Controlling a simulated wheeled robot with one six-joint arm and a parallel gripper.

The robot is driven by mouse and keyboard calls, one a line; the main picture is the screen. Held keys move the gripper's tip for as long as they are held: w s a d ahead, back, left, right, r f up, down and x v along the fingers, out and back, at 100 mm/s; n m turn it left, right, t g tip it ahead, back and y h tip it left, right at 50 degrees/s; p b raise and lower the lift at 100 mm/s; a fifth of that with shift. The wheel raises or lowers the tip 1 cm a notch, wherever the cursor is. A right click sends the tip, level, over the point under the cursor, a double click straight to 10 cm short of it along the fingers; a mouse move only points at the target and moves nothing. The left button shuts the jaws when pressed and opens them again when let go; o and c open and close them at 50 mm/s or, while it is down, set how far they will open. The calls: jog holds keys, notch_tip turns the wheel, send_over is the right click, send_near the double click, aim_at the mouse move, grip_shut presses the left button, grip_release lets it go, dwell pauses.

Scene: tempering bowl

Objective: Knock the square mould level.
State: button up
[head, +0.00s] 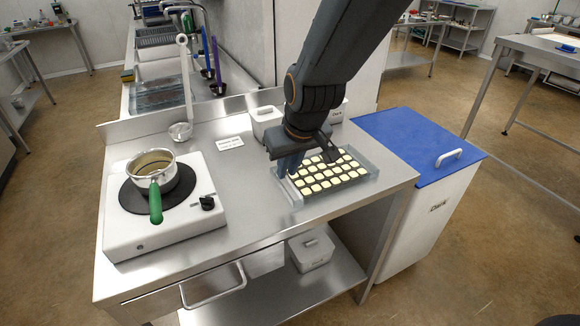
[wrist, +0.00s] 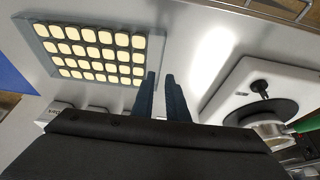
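The square mould (head: 296,198) is a clear grey tray with rows of cream-filled square cells. It lies on the steel bench near its right end. In the wrist view the mould (wrist: 137,84) is at upper left. My gripper (head: 288,165) is at the mould's left end in the head view. In the wrist view my gripper's two dark blue fingers (wrist: 161,76) are apart with a narrow empty gap, and the mould's near corner lies just beside one finger. Whether finger and mould touch is unclear. My arm hides part of the mould's back edge.
A white hotplate (head: 160,225) with a green-handled pan (head: 155,192) stands at the bench's left. A ladle (head: 181,130), a small label card (head: 230,143) and a lidded white box (head: 265,120) are at the back. A blue-lidded bin (head: 405,145) adjoins the right. The bench middle is clear.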

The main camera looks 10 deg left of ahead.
aim_at(283, 186)
jog(key=shift+x, duration=3.85)
grip_shut()
jog(key=shift+r, duration=0.1)
jog(key=shift+r+p, duration=1.35)
jog(key=shift+r, duration=0.15)
